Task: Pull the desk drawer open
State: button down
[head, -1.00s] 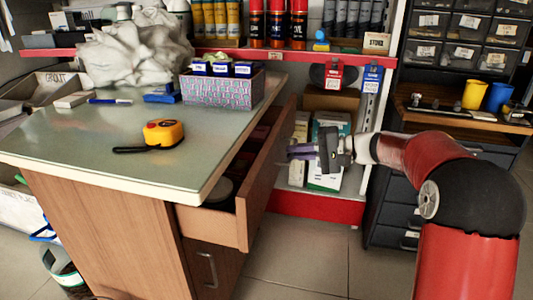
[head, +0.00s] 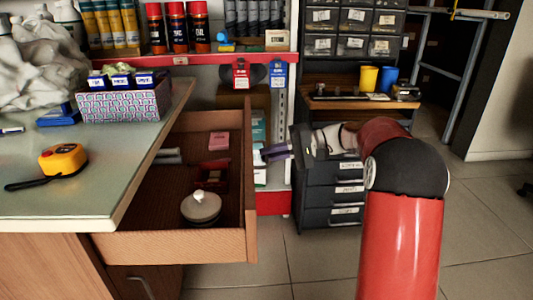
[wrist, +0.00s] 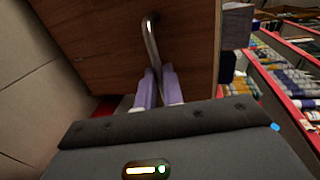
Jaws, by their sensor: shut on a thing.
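The desk (head: 122,160) stands at the left in the head view, with a grey-green top. Its wooden drawer (head: 175,247) stands well out, its inside open to view. A round lidded item (head: 201,207), a dark red item (head: 210,177) and a pink block (head: 219,141) lie in it. My gripper (head: 272,153) is at the outer face of the drawer front. In the wrist view, the purple fingers of my gripper (wrist: 155,88) are shut on the curved metal drawer handle (wrist: 150,40). The handle is hidden in the head view.
A tape measure (head: 62,160) and a patterned box (head: 124,104) sit on the desk top. Red-edged shelves stand behind. A dark drawer cabinet (head: 332,195) stands close behind my arm.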

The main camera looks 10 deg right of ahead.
jog(key=c, duration=1.5)
grip_release()
jog(key=shift+c, duration=0.2)
jog(key=p+v, duration=0.1)
jog(key=v, duration=0.6)
jog(key=shift+d, duration=0.4)
jog(key=shift+r, duration=0.1)
